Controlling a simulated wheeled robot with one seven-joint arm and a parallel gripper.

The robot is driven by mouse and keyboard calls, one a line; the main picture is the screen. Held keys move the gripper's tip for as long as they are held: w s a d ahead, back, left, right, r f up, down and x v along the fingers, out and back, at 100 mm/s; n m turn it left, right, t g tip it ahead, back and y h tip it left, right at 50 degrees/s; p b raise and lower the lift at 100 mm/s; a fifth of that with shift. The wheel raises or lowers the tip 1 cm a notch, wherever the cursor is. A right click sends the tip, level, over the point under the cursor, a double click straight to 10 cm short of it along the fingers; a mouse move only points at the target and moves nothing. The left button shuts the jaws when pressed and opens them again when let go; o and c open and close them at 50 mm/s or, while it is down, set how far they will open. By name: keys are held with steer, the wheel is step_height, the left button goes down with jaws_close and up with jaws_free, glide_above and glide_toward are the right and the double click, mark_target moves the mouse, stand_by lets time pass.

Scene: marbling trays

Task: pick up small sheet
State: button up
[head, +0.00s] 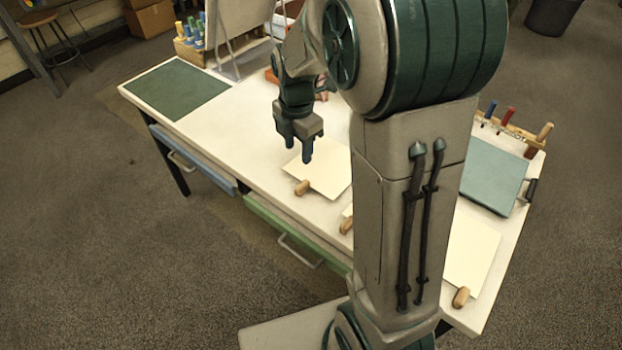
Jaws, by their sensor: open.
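Three cream sheets with wooden pegs at their front edges lie on the white table; which one is the small sheet I cannot tell for sure. One sheet (325,172) lies left of my arm, its peg (302,187) at its near corner. A second sheet (347,211) is almost wholly hidden behind my arm, with its peg (346,225) showing. The third sheet (474,252) lies to the right, partly hidden by my arm, with a peg (461,297). My gripper (297,150) points down, open and empty, above the left sheet's far left part.
A dark green mat (177,88) covers the table's (235,132) left end. A teal tray (492,174) and a tool rack (515,133) stand at the right. Bottles in a wooden holder (190,50) stand at the back. Blue (195,160) and green (290,236) drawers line the front.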

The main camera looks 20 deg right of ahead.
steer(key=w+f+n, duration=0.1)
steer(key=f+n, duration=0.1)
glide_above(302, 185)
steer(key=f, duration=0.5)
steer(key=a+f, duration=0.1)
steer(key=f, duration=0.2)
steer(key=shift+f+b, duration=0.15)
steer(key=shift+b, duration=0.15)
steer(key=shift+d+f, duration=0.25)
steer(key=shift+f, duration=1.1)
steer(key=shift+d+f, duration=0.2)
steer(key=shift+f, duration=1.1)
jaws_close()
